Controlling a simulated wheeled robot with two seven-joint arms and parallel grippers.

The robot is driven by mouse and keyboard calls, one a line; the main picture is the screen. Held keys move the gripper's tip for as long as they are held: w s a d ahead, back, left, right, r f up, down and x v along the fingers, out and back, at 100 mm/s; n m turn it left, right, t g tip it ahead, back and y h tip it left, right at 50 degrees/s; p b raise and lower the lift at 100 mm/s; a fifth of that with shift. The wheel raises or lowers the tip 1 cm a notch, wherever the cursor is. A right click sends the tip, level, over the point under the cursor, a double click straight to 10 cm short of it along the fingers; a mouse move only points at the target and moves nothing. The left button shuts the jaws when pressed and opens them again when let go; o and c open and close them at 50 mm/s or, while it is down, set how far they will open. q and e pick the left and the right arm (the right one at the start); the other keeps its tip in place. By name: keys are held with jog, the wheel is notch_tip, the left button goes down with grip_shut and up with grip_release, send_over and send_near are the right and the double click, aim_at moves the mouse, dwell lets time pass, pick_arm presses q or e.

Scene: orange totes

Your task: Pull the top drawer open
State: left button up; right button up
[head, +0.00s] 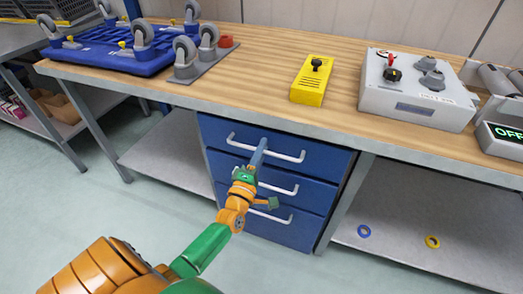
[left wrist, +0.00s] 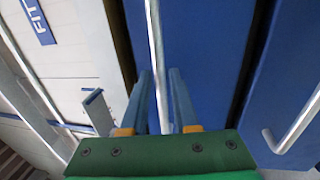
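The blue drawer cabinet (head: 318,224) hangs under the workbench, with three stacked drawers and pale bar handles. The top drawer (head: 325,162) looks shut, its front about flush with those below. My left gripper (head: 260,150) is at the middle of the top drawer's handle (head: 288,156). In the left wrist view its two blue fingers (left wrist: 160,90) stand apart, one on each side of the handle bar (left wrist: 155,45). Gaps show between bar and fingers, so the gripper looks open around it. The fingers hide part of the handle in the head view. My right gripper is not in view.
The wooden bench top (head: 255,75) holds a yellow control box (head: 312,82), a grey switch box (head: 418,92) and a blue wheeled dolly (head: 110,52). Lower shelves (head: 430,225) flank the cabinet. The floor before the drawers (head: 110,215) is clear apart from my arm.

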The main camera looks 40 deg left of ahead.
pick_arm(q)
grip_shut()
dwell(1.2)
